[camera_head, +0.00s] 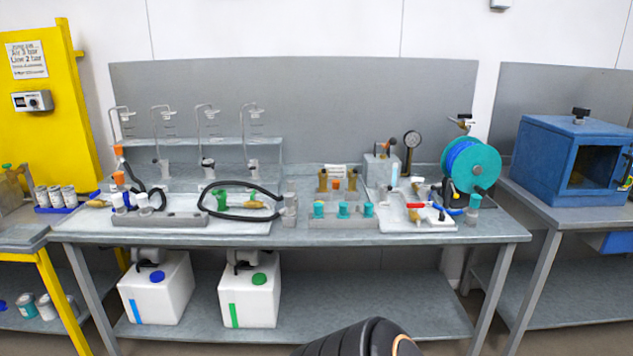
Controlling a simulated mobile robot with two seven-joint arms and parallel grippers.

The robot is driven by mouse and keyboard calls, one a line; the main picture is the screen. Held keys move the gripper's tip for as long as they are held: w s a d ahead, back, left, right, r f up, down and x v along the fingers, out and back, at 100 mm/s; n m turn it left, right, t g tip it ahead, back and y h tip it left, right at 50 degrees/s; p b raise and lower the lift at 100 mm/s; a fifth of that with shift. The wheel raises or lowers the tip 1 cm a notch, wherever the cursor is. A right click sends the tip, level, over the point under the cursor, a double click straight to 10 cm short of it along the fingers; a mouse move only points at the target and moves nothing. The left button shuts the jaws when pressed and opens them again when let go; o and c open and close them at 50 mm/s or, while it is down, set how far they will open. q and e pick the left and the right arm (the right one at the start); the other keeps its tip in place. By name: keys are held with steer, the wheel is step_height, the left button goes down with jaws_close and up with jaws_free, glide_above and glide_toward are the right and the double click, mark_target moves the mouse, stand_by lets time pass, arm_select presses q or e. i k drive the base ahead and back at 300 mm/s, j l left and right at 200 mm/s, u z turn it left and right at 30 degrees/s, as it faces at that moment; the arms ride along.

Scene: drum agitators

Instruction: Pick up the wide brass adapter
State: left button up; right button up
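Two upright brass-coloured pieces stand near the middle of the long grey bench, a left one (323,180) and a right one (352,180). A small orange piece sits between them, and a white label stands behind. At this size I cannot tell which of them is the wide brass adapter. Another brass-coloured fitting (257,204) lies by the black hose loop. Neither gripper is in view. Only a dark rounded part of my own body shows at the bottom edge.
Teal-capped pieces (343,210) stand in a grey block in front of the brass pieces. A black hose loop (240,216) lies to their left. A teal hose reel (470,165) and a pressure gauge (412,139) stand right. White canisters (155,290) sit on the lower shelf.

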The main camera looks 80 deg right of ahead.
mark_target(323, 181)
steer(key=z, duration=2.65)
steer(key=u, duration=0.2)
steer(key=i+l+u, duration=0.2)
steer(key=u, duration=0.25)
steer(key=i+l+u, duration=0.4)
